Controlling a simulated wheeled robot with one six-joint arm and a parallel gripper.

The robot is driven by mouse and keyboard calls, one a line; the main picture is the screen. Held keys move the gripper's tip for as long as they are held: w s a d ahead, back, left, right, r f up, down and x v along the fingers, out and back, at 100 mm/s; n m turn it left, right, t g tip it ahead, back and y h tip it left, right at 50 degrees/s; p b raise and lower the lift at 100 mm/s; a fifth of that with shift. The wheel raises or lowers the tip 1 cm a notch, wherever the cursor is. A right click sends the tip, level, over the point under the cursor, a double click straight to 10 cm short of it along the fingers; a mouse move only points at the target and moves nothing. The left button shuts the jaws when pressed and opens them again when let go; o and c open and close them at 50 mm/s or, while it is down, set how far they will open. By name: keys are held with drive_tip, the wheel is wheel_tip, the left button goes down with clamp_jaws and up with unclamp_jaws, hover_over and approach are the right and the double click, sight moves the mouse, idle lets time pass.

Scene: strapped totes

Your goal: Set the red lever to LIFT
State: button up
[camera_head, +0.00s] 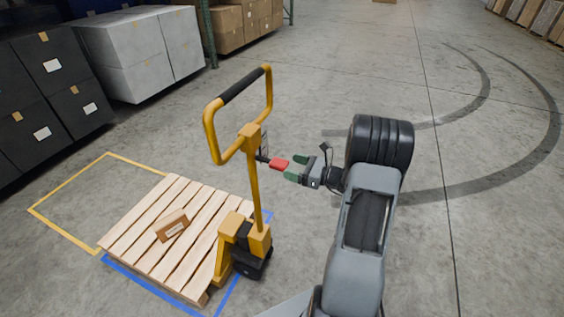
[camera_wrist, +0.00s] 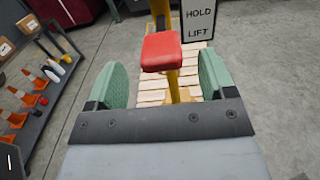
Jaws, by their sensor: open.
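The red lever (camera_head: 279,164) sticks out from the yellow handle post of the pallet jack (camera_head: 255,190). My gripper (camera_head: 296,169), with green finger pads, is open close to the lever. In the wrist view the red lever (camera_wrist: 162,51) lies ahead, between and just beyond the open fingertips (camera_wrist: 160,82), apart from both pads. A white sign (camera_wrist: 198,20) beside the lever shows HOLD above LIFT; any label above these is cut off. In the head view the sign is edge-on and unreadable.
Black and white totes (camera_head: 140,50) stand at the left. A shelf with orange cones (camera_wrist: 30,85) shows in the wrist view. Floor at the right is clear.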

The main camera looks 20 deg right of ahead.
sight(288, 165)
drive_tip(key=shift+x, duration=2.3)
